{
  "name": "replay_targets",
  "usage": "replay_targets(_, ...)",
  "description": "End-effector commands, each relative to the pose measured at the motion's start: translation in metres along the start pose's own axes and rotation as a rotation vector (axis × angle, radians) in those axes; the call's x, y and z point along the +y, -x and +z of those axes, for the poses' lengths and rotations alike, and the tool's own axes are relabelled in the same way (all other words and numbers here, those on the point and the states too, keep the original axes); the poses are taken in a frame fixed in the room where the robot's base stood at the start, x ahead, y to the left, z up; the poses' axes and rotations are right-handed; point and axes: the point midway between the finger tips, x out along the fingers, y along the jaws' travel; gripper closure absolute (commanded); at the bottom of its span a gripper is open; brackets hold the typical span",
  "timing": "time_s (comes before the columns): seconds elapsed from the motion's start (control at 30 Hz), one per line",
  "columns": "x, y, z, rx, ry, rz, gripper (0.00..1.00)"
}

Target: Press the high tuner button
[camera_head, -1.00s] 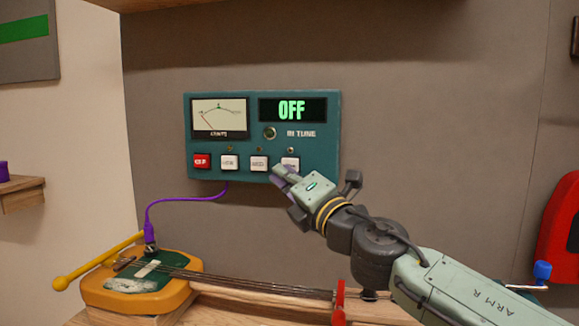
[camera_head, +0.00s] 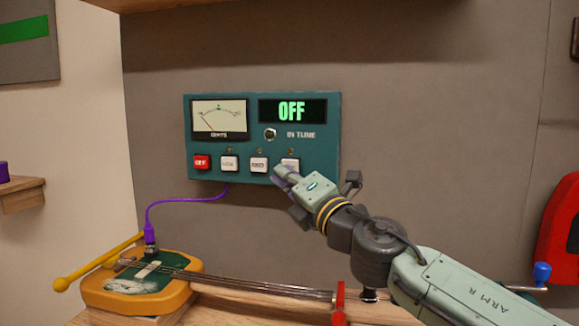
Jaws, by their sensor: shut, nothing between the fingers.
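A yellow and green stringed instrument (camera_head: 185,284) lies on the wooden bench below, with a purple cable (camera_head: 178,199) running up to the panel. A yellow mallet-like rod (camera_head: 97,260) is at left. A red object (camera_head: 568,230) stands at right.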

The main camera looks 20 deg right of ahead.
Motion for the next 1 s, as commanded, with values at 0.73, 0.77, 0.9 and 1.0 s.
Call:
replay_targets(0.73, -0.0025, -0.0033, 0.0025, 0.0, 0.001, 0.0, 1.0)
replay_targets(0.77, -0.0027, -0.0035, 0.0027, 0.0, 0.001, 0.0, 1.0)
replay_targets(0.9, -0.0036, -0.0047, 0.0037, 0.0, 0.001, 0.0, 1.0)
replay_targets(1.0, -0.0043, -0.0056, 0.0044, -0.001, 0.001, 0.0, 1.0)
